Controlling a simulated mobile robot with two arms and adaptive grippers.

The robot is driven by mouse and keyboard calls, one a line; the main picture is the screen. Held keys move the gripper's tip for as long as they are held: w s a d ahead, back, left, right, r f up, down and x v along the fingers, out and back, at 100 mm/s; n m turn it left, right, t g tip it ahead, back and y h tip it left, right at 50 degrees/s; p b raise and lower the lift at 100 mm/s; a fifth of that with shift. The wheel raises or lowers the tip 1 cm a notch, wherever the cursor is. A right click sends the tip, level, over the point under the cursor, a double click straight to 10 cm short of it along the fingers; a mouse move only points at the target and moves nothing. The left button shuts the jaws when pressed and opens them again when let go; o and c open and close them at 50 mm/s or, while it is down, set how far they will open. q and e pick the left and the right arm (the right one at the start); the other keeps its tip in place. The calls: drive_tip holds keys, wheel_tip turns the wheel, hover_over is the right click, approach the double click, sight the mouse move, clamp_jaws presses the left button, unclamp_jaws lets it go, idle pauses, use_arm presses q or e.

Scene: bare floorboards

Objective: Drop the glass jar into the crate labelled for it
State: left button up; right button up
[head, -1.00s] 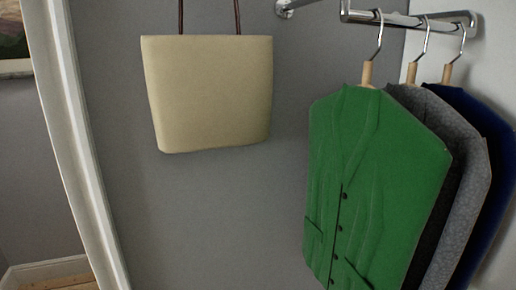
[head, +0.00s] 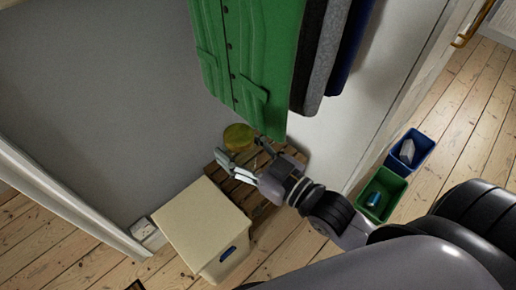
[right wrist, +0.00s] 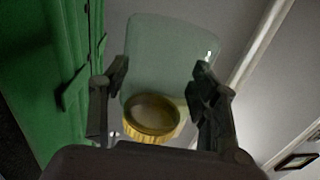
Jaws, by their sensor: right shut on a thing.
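The glass jar, pale green and clear with a gold-yellow lid, fills the middle of the right wrist view (right wrist: 165,62). Its lid is nearest the wrist. My right gripper (right wrist: 160,82) is shut on the jar, one finger on each side. In the head view the right gripper (head: 243,154) is above a slatted wooden rack, with a round yellow part of the jar (head: 238,137) at its fingers. A green crate (head: 372,211) holds a small blue thing. A blue crate (head: 424,157) holds a pale grey block. No label is readable on either. My left gripper is out of view.
A green jacket (head: 262,55) and darker garments hang just above the gripper. A cream box (head: 195,222) with a hand hole stands beside the slatted rack (head: 262,210). Both crates stand by the white wall at right. Floorboards are bare beyond them.

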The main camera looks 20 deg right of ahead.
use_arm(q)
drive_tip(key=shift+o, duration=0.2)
use_arm(e)
drive_tip(key=w+a+r+n+g+y, duration=0.3)
drive_tip(key=a+n+g+y, duration=0.4)
drive_tip(key=a, duration=0.3)
drive_tip(key=shift+w+n+g+y, duration=0.3)
drive_tip(key=shift+w+g+y, duration=0.35)
drive_tip(key=shift+w, duration=0.25)
